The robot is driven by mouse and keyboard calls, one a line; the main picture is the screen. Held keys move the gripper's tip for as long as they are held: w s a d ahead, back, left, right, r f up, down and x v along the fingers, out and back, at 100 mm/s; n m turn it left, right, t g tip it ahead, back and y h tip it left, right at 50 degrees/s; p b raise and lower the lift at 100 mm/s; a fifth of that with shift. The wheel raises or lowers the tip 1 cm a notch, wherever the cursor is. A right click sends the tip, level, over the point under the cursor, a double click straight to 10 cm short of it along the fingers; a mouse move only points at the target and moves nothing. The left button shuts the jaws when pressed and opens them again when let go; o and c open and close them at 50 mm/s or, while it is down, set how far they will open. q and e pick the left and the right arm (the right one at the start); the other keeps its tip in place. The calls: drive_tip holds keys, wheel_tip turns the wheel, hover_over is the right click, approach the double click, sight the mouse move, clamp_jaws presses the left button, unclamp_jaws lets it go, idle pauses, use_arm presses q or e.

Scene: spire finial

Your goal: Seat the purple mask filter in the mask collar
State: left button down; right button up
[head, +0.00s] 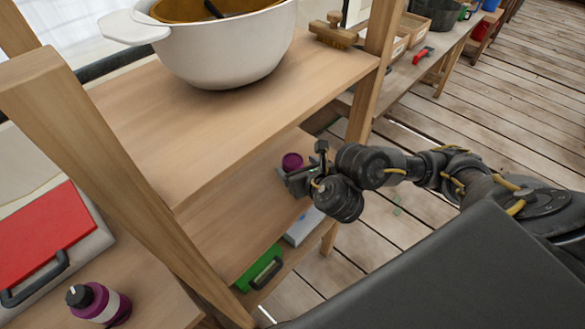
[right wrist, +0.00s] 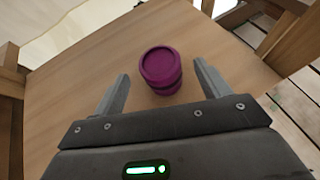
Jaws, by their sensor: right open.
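The purple mask filter (head: 292,162) is a short purple cylinder on the lower wooden shelf. In the right wrist view, the filter (right wrist: 161,69) stands upright on bare wood, between and slightly beyond the fingertips, with gaps on both sides. My right gripper (head: 297,178) is at the shelf's open side, close to the filter. It is open and empty, and its two fingers (right wrist: 162,76) point toward the filter. I cannot make out the mask collar in either view. My left gripper is not in view.
A white pot (head: 222,48) stands on the upper shelf board (head: 190,125), above the filter. A wooden post (head: 372,75) rises beyond my right gripper. A green case (head: 258,270) lies lower down. A purple bottle (head: 100,303) and red-lidded case (head: 42,240) are at left.

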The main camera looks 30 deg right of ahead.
sight(293, 163)
drive_tip(key=b+x, duration=0.2)
drive_tip(key=x, duration=0.2)
drive_tip(key=shift+f, duration=0.25)
drive_tip(key=shift+w, duration=0.1)
drive_tip(key=shift+r, duration=0.1)
drive_tip(key=shift+c, duration=1.4)
drive_tip(key=c, duration=0.8)
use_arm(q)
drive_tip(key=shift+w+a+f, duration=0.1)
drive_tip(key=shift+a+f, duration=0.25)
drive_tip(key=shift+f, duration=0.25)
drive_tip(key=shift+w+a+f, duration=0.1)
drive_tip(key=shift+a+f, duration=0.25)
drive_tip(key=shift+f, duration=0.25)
